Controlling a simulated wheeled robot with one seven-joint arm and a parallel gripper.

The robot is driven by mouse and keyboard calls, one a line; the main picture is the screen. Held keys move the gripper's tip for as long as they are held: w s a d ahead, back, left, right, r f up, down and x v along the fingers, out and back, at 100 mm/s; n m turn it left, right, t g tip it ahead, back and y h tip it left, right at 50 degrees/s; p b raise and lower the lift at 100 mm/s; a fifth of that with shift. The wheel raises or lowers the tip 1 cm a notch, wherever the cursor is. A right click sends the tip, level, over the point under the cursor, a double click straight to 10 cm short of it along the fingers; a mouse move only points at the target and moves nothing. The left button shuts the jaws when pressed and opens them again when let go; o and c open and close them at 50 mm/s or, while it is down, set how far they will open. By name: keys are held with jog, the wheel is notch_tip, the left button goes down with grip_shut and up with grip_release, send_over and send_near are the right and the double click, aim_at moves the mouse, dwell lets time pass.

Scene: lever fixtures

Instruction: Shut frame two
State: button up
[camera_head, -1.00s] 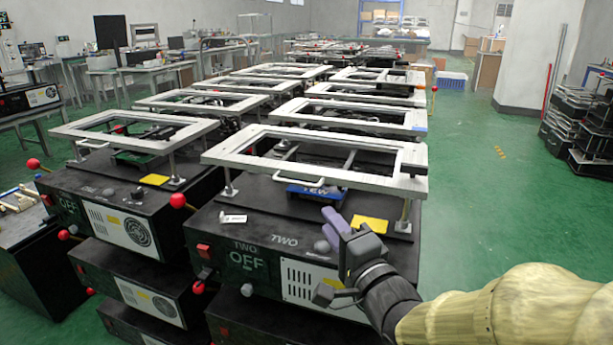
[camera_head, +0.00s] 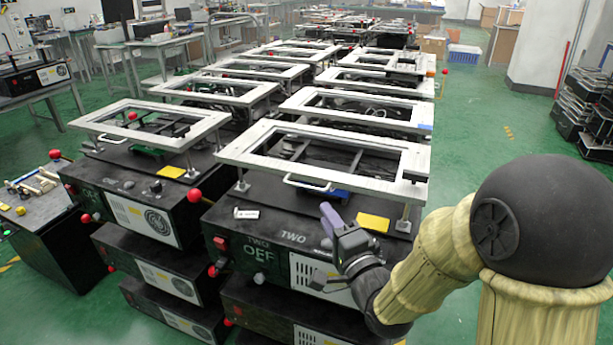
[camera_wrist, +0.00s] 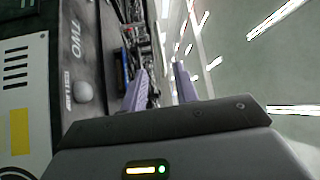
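Frame two, a white rectangular frame (camera_head: 222,152), stands raised over the black box marked TWO (camera_head: 292,237), held up on posts, with a gap between it and the box top. A curved handle (camera_head: 307,184) is on its front edge. A blue item (camera_head: 333,194) lies under the frame. My gripper (camera_head: 330,217) is at the box's front, below and in front of the frame's front edge. In the wrist view my gripper's purple fingers (camera_wrist: 160,85) are apart with nothing between them. The TWO label (camera_wrist: 76,38) is at the left there.
A neighbouring white frame (camera_head: 95,122) on a similar box stands to the left, with a red ball knob (camera_head: 194,196) between the boxes. More frames line up behind in two rows. Green floor (camera_head: 480,130) is open to the right.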

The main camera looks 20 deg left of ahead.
aim_at(308, 186)
jog(key=x, duration=1)
jog(key=shift+w+a+r, duration=0.1)
jog(key=shift+w+a, duration=0.1)
jog(key=shift+a, duration=0.05)
jog(key=shift+w, duration=0.1)
grip_shut()
jog(key=shift+r, duration=0.1)
